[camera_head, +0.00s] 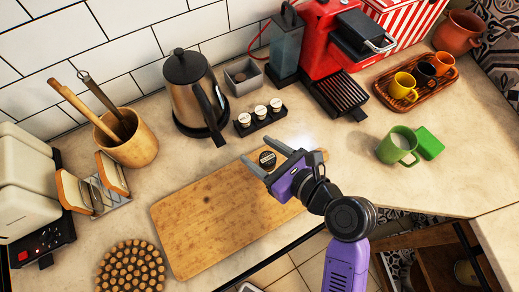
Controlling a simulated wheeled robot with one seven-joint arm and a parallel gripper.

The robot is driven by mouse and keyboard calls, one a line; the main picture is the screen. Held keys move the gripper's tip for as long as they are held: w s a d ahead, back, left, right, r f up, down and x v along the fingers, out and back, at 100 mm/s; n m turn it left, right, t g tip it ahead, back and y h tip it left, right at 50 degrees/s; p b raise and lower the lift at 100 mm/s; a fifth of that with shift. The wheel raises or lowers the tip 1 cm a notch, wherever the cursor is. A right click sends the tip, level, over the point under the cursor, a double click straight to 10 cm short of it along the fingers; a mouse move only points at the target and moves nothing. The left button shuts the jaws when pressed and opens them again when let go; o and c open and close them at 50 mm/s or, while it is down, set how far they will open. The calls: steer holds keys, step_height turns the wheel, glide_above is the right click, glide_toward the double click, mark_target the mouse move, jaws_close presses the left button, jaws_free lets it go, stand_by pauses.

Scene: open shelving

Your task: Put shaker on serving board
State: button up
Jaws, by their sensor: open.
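The serving board (205,215) is a flat wooden board lying on the counter in the middle of the view. My gripper (260,157) is purple with grey fingers and reaches over the board's far right part. Its fingers are open. My gripper and arm hide part of the board's right side.
A kettle (190,95) and a black tray of small white-topped containers (262,120) stand behind the board. A utensil pot (130,140) and toast rack (97,190) are left, a round trivet (130,270) in front. A green mug (398,146) is right. Bare counter lies between.

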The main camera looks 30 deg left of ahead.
steer(key=v, duration=1.1)
steer(key=shift+d, duration=0.2)
steer(key=d+f+t, duration=0.1)
steer(key=d+f+h, duration=0.1)
steer(key=d+f+n+t+h, duration=0.1)
steer(key=f, duration=0.1)
steer(key=shift+s+d+f+t, duration=0.1)
steer(key=shift+s+d+t, duration=0.2)
steer(key=shift+s+d, duration=0.05)
steer(key=d+f+h, duration=0.1)
steer(key=s+d+f+n+t+h, duration=0.1)
steer(key=d, duration=0.1)
steer(key=d+f+n+t, duration=0.1)
steer(key=d, duration=0.1)
steer(key=shift+s+d+f+h, duration=0.2)
steer(key=shift+s+h, duration=0.2)
steer(key=s+d+f+n+t+h, duration=0.1)
steer(key=s+d+n+t+h, duration=0.3)
steer(key=d, duration=0.4)
steer(key=s+d+r+n+t+h, duration=0.1)
steer(key=s+d+r+n+h, duration=0.1)
steer(key=s+r+n, duration=0.3)
steer(key=s+d+r+n+t+h, duration=0.1)
steer(key=s+d+r+n+h, duration=0.1)
steer(key=s+d+r+n, duration=0.2)
steer(key=s+d+n, duration=0.1)
steer(key=s+n, duration=0.2)
steer(key=n, duration=0.2)
steer(key=shift+r+n, duration=0.3)
steer(key=shift+r, duration=0.1)
